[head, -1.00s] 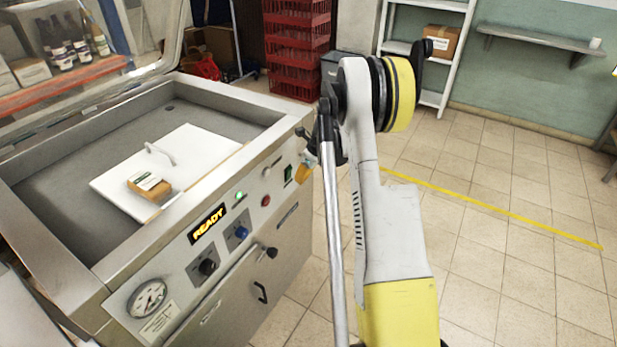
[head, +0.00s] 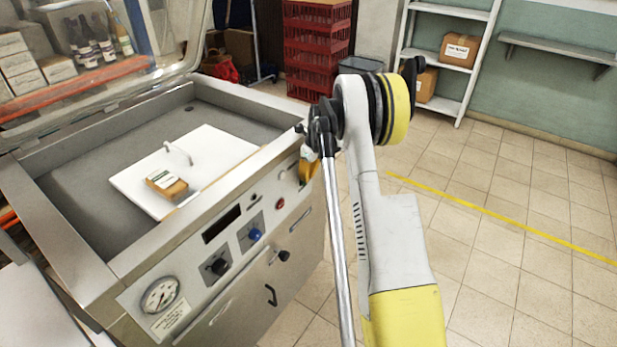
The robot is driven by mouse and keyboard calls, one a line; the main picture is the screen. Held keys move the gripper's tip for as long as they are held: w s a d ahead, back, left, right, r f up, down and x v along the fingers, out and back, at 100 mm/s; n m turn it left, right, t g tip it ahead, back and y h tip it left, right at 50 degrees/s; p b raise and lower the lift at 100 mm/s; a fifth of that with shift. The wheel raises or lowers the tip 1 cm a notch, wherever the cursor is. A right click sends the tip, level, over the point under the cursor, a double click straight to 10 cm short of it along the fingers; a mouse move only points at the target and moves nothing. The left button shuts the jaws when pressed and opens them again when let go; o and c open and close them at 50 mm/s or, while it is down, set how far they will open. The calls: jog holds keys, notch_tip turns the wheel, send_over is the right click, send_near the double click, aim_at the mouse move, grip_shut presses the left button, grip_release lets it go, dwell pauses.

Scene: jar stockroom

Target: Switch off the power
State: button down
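The grey machine (head: 190,262) stands at left with its clear lid raised. Its front panel has a dark display (head: 222,224), an unlit small lamp (head: 253,197), a red button (head: 280,204), a blue knob (head: 255,235), a black knob (head: 217,267) and a pressure gauge (head: 160,295). My gripper (head: 307,170) is at the panel's upper right end, mostly hidden by my own arm. An orange-yellow part shows there, over the place of the green rocker switch, which is hidden. I cannot tell the finger opening, or whether it touches the switch.
A white plate (head: 215,150) with a handle and a small labelled brown block (head: 167,184) lies in the machine's chamber. Red crates (head: 317,45) and a white shelf with cardboard boxes (head: 459,50) stand behind. The tiled floor at right is clear, with a yellow line (head: 500,217).

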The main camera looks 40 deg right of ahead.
jog(key=shift+r, duration=0.1)
jog(key=shift+r+p, duration=0.35)
jog(key=shift+r, duration=0.35)
jog(key=s+p+v, duration=0.2)
jog(key=p+v, duration=0.1)
jog(key=v, duration=0.8)
jog(key=shift+s+d, duration=0.35)
jog(key=shift+d, duration=0.05)
jog(key=shift+f, duration=0.1)
